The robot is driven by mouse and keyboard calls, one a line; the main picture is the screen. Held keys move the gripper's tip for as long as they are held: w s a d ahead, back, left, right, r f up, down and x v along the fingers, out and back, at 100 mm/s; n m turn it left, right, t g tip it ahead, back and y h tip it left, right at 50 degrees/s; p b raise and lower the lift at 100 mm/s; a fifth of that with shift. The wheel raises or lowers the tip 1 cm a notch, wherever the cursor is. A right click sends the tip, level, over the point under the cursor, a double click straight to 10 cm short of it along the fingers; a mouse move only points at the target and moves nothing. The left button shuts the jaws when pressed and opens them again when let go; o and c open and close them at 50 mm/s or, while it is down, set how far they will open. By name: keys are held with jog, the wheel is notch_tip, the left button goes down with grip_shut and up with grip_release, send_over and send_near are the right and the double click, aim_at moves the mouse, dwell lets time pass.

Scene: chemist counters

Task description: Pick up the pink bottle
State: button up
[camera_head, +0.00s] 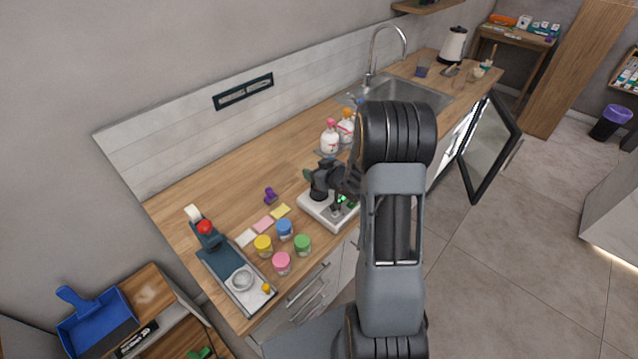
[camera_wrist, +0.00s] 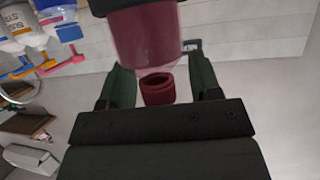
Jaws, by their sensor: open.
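A translucent dark-pink bottle (camera_wrist: 147,33) with a dark-red cap (camera_wrist: 157,89) fills the upper middle of the wrist view. It appears with its cap end downward in that picture. My gripper (camera_wrist: 161,74) is open, with a dark green finger on either side of the bottle's neck and cap. I cannot tell whether either finger touches it. In the head view my arm and a dark cluster over the counter cover this area, and I cannot clearly make out the pink bottle there.
White bottles with pink (camera_head: 330,138) and orange (camera_head: 346,127) tops stand near the sink (camera_head: 405,92). A white-based device (camera_head: 318,212) is beside my arm. Several coloured-lid jars, including a pink-lidded one (camera_head: 282,263), stand nearer.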

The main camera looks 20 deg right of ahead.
jog(key=shift+c, duration=0.5)
grip_shut()
